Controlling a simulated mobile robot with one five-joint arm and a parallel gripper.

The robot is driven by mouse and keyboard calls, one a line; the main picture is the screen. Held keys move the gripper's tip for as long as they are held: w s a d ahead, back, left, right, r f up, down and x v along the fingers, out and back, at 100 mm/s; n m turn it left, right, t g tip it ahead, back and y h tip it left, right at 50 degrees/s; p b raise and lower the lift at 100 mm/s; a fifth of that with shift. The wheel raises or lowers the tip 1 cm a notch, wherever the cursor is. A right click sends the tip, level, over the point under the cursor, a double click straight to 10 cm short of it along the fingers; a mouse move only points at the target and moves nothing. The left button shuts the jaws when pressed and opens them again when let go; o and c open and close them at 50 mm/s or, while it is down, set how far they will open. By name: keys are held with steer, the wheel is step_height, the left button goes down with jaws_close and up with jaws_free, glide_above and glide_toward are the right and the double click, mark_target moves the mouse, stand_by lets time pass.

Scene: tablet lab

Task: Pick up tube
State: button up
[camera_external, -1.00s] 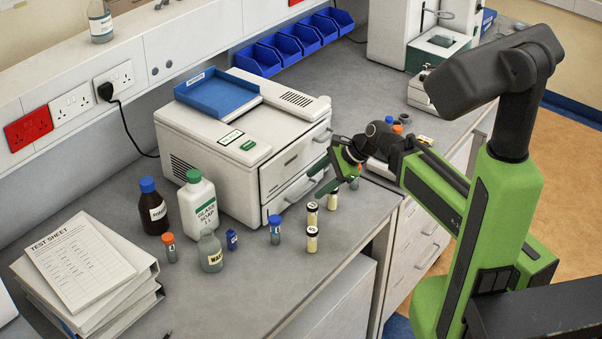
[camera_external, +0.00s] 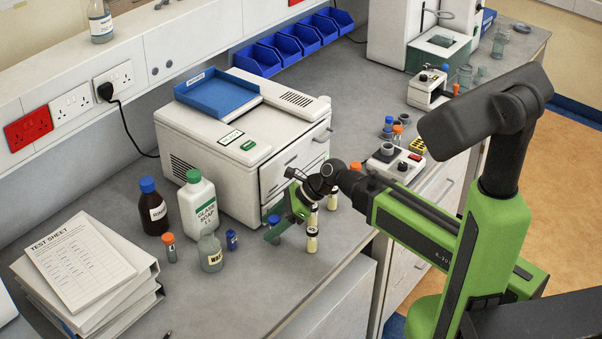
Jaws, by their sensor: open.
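A small tube with a blue cap (camera_external: 273,219) stands on the bench in front of the white machine. My gripper (camera_external: 280,228) is open, with its green fingers at this tube. The fingers hide most of the tube's body, and I cannot tell whether it stands between them or behind them. Another tube, with an orange cap (camera_external: 169,246), stands farther left by the brown bottle. One more orange cap (camera_external: 355,167) shows just behind my arm.
Several small cream vials (camera_external: 312,241) stand close to the right of my gripper. The white machine (camera_external: 240,145) is behind. A soap bottle (camera_external: 198,208), clear bottle (camera_external: 210,252) and small blue item (camera_external: 232,240) stand left. The bench front (camera_external: 240,300) is clear.

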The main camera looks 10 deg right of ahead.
steer(key=shift+x, duration=1)
steer(key=shift+d, duration=0.1)
steer(key=shift+r, duration=0.1)
steer(key=shift+c, duration=0.5)
jaws_close()
steer(key=shift+r+p, duration=0.4)
steer(key=w+p+v, duration=0.3)
steer(key=p+v, duration=0.7)
steer(key=v, duration=0.5)
steer(key=shift+d+f, duration=0.25)
steer(key=shift+d, duration=0.15)
